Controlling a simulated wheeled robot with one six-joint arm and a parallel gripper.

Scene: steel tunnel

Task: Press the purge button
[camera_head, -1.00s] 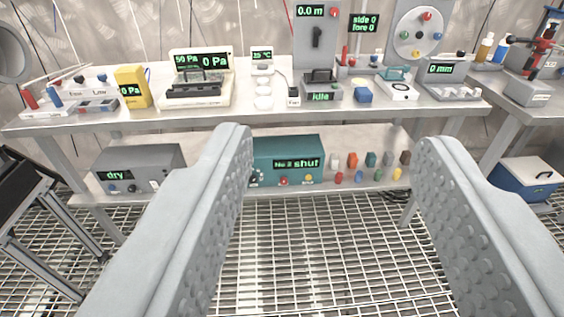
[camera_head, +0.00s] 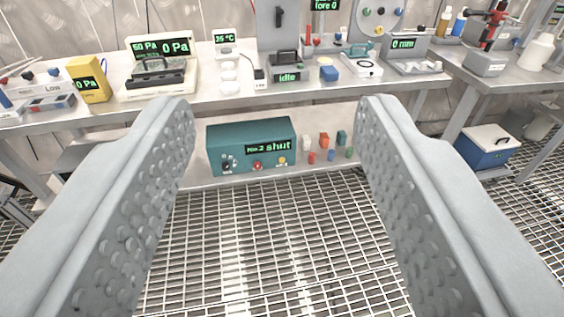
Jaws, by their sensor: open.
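A teal box (camera_head: 215,133) stands on the lower shelf, between my jaws in the picture and beyond them. Its green display reads "No.2 shut". Along its lower front are dark knobs (camera_head: 228,164), a red button (camera_head: 257,165) and a yellow button (camera_head: 282,160). Their small labels are too small to read, so I cannot tell which control, if any, is the purge button. My gripper (camera_head: 275,108) is open and empty, its two grey dimpled fingers wide apart. No contact with the box shows.
Several small coloured pieces (camera_head: 324,140) stand right of the box on the shelf. The bench above (camera_head: 215,98) carries instruments, including a yellow meter (camera_head: 88,82) and an "idle" unit (camera_head: 289,70). A blue cooler (camera_head: 486,150) is at right. The grating in front is clear.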

